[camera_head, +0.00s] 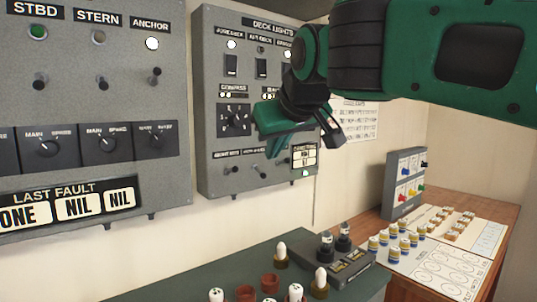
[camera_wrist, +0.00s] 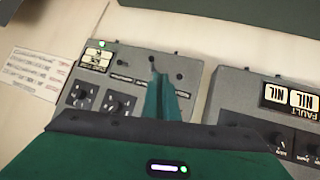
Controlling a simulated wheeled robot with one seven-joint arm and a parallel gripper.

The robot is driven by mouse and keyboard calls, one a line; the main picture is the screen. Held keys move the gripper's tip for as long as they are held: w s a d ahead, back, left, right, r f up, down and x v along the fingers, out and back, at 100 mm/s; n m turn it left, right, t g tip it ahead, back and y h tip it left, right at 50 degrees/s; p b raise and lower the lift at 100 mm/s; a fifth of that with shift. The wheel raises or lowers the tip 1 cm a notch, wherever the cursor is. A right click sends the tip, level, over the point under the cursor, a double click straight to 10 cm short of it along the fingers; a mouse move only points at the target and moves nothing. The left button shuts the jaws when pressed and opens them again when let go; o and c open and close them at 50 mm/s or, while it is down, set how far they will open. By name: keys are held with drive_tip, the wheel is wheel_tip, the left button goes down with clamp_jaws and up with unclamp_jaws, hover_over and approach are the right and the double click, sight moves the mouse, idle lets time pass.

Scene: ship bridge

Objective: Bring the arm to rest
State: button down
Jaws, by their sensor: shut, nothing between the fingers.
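My gripper (camera_head: 274,152) is green and shut with nothing in it. In the head view it hangs in the air in front of the grey deck lights panel (camera_head: 212,180), covering part of its middle and lower right. The green and black arm comes in from the upper right. In the wrist view my gripper (camera_wrist: 157,76) shows as closed green fingers pointing at the same panel (camera_wrist: 135,68), which appears upside down. Whether the fingertips touch the panel cannot be told from these views.
A second grey panel (camera_head: 95,92) with switches and dials is at the left. Below is a dark green surface (camera_head: 225,268) with several egg-like items and cups. A wooden desk (camera_head: 508,215) at the right holds a board of small bottles and a grey switch box (camera_head: 391,190).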

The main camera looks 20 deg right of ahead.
idle(0.4)
drive_tip(key=s+d+f+m+g, duration=0.25)
drive_tip(key=s+d+f, duration=0.3)
drive_tip(key=f, duration=0.35)
drive_tip(key=s+d+f+m+g, duration=0.1)
drive_tip(key=s+d+f+g, duration=0.25)
drive_tip(key=d+f, duration=0.4)
drive_tip(key=s+d+f+m+g, duration=0.2)
drive_tip(key=s+d+f, duration=0.3)
drive_tip(key=f, duration=0.4)
drive_tip(key=s+f+m+g+y, duration=0.1)
drive_tip(key=s+f+m+g, duration=0.1)
drive_tip(key=s+f, duration=0.7)
drive_tip(key=shift+s+d+f+m+g, duration=0.15)
drive_tip(key=shift+s+d+m+g, duration=0.2)
drive_tip(key=shift+s, duration=0.85)
